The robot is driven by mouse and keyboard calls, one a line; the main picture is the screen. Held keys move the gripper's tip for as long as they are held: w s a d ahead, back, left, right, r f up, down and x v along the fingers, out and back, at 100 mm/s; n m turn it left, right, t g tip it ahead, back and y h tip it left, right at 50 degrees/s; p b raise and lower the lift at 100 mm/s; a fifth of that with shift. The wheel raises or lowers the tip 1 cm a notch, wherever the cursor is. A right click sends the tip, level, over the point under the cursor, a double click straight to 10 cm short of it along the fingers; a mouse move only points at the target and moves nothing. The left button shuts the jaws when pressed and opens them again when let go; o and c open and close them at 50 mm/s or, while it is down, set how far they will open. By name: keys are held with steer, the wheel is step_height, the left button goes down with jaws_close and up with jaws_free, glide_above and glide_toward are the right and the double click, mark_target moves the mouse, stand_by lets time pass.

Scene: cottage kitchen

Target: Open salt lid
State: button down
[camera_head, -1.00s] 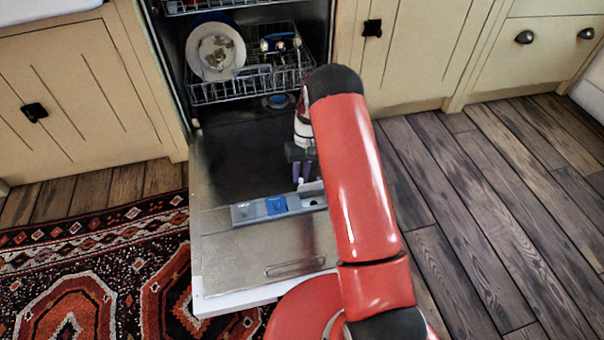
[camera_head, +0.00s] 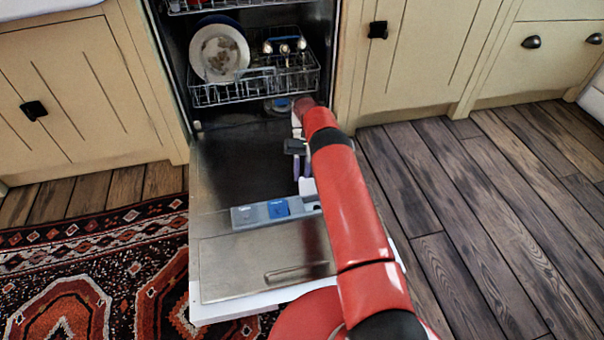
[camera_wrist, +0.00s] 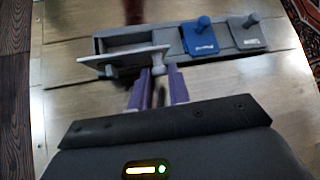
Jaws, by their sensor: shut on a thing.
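The grey dispenser strip (camera_head: 243,216) lies on the lowered dishwasher door. Its white salt lid (camera_head: 307,187) is tilted up off the strip's end compartment. In the wrist view the lid (camera_wrist: 120,57) shows as a pale plate with knobs on its near face, and the compartment behind it (camera_wrist: 128,41) is uncovered. My gripper (camera_wrist: 158,77) has purple fingers and is shut on the salt lid at one knob. In the head view my gripper (camera_head: 303,177) is partly hidden by my red arm. The blue lid (camera_wrist: 200,40) and grey lid (camera_wrist: 249,33) lie flat and closed.
The dishwasher door (camera_head: 225,265) is open flat, below a rack (camera_head: 250,92) holding a plate (camera_head: 219,53) and other dishes. Cream cabinets (camera_head: 75,95) stand either side. A patterned rug (camera_head: 95,265) lies left; bare wooden floor (camera_head: 480,220) is free right.

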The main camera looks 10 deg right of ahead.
steer(key=shift+f, duration=0.1)
stand_by(0.4)
steer(key=c, duration=1.3)
jaws_free()
step_height(320, 180, up, 20)
steer(key=p, duration=1.1)
steer(key=shift+p, duration=0.35)
